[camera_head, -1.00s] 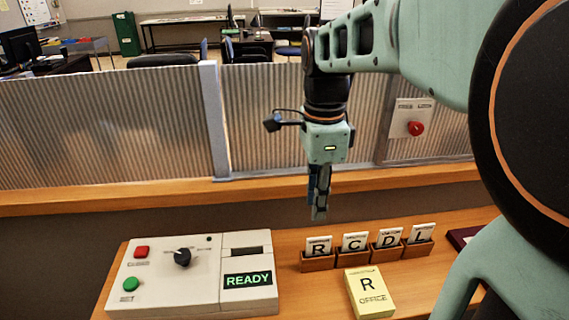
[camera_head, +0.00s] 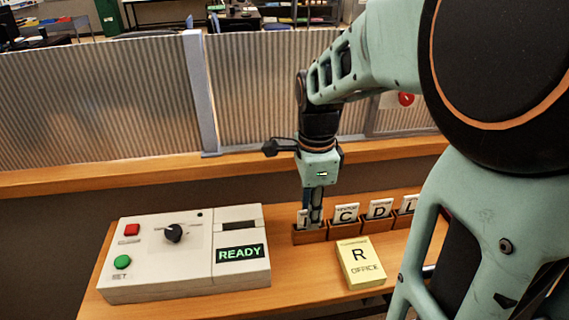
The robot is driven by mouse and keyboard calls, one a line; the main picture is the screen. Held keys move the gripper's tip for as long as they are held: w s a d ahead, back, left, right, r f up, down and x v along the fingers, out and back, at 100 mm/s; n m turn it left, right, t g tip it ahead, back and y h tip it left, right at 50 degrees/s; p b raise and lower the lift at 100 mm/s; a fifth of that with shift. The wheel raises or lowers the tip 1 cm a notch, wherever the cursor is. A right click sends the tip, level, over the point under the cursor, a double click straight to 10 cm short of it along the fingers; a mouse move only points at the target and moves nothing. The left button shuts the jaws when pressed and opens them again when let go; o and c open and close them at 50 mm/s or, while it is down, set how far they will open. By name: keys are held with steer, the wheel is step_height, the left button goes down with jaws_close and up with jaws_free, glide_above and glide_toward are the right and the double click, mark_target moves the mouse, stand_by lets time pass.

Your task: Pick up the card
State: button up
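My gripper (camera_head: 312,222) points straight down at the leftmost wooden card holder (camera_head: 309,236), with its fingers at the card there. That white card (camera_head: 301,219) is mostly hidden behind the fingers, and only its left edge shows. I cannot tell whether the fingers are closed on it. Other white cards stand upright in holders to the right: C (camera_head: 345,214), D (camera_head: 380,209) and one partly cut off by my arm (camera_head: 407,205). A yellow block (camera_head: 361,264) marked "R OFFICE" lies in front of the holders.
A white console (camera_head: 150,275) with a red button, a green button, a black knob and a slot stands at the left; its display (camera_head: 240,254) reads READY. A corrugated partition (camera_head: 90,115) with a wooden ledge (camera_head: 130,177) runs behind. Bare desk (camera_head: 310,285) lies between console and yellow block.

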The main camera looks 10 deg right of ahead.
jaws_close()
steer(key=shift+r, duration=0.15)
